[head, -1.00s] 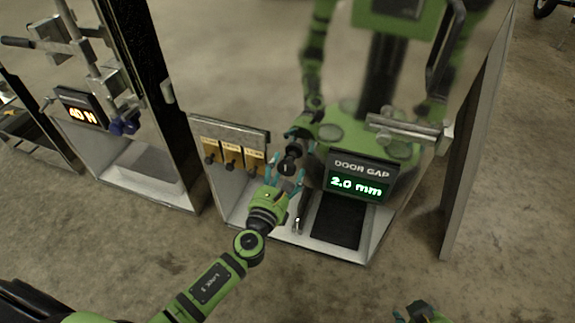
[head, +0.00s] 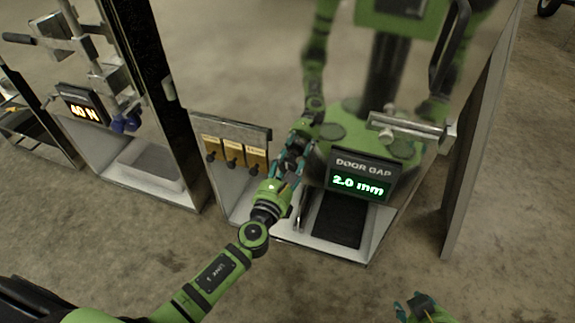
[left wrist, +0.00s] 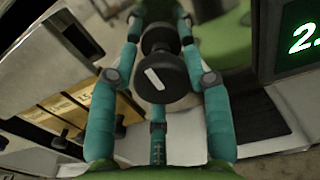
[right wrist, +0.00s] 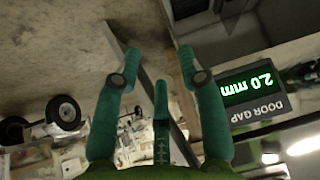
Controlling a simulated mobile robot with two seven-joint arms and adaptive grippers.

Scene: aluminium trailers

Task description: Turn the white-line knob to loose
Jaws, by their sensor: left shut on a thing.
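The black knob with a white line on its face (left wrist: 160,78) sits on a mirror-like panel. In the left wrist view its line slants from upper left to lower right. My left gripper (head: 291,163) is shut on the knob, with one finger on each side of it in the left wrist view (left wrist: 160,50). In the head view the fingers mostly hide the knob. My right gripper (head: 418,304) is low at the right in the head view, away from the panel. Its fingers are apart and empty in the right wrist view (right wrist: 160,58).
A display (head: 360,182) reading "DOOR GAP 2.0 mm" is right of the knob. Several small black knobs on yellow plates (head: 232,153) are to its left. A metal handle bar (head: 408,130) is at upper right. Another unit with a "40 N" display (head: 83,106) stands left.

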